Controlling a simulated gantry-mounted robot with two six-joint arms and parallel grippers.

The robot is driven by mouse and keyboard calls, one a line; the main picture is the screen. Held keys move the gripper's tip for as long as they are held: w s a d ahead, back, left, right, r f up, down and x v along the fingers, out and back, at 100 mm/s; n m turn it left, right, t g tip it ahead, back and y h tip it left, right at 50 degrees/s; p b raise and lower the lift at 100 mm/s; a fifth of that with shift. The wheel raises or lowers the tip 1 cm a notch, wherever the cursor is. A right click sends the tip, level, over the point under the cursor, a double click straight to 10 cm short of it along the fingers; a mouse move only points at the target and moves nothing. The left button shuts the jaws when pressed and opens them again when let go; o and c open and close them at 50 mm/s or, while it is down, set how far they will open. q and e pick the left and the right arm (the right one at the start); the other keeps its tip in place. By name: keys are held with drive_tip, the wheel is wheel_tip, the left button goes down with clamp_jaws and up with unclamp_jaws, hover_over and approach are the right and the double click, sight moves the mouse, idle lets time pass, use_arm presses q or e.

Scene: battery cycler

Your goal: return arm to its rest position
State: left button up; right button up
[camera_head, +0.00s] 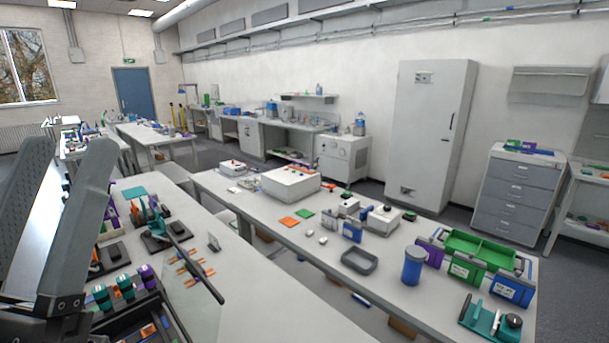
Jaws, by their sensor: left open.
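My left gripper (68,152) is large and close at the left edge. Its two dark grey fingers point up and stand apart, with nothing seen between them. It appears in front of the left bench (250,285) and hides part of it; its height above the bench is hard to tell. My right gripper is not in view.
The left bench holds a teal-and-orange device (150,218), several coloured holders and a dark slanted bar. The middle bench (300,250) carries a white instrument (290,183), a grey tray (359,261), a blue cylinder (413,266) and green bins (480,248).

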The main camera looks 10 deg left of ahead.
use_arm(q)
wheel_tip(320, 180, up, 29)
drive_tip(key=d+m+h+p, duration=0.1)
drive_tip(key=h+p, duration=0.3)
drive_tip(key=p, duration=2.5)
drive_tip(key=shift+d+g, duration=0.3)
drive_tip(key=shift+d, duration=0.55)
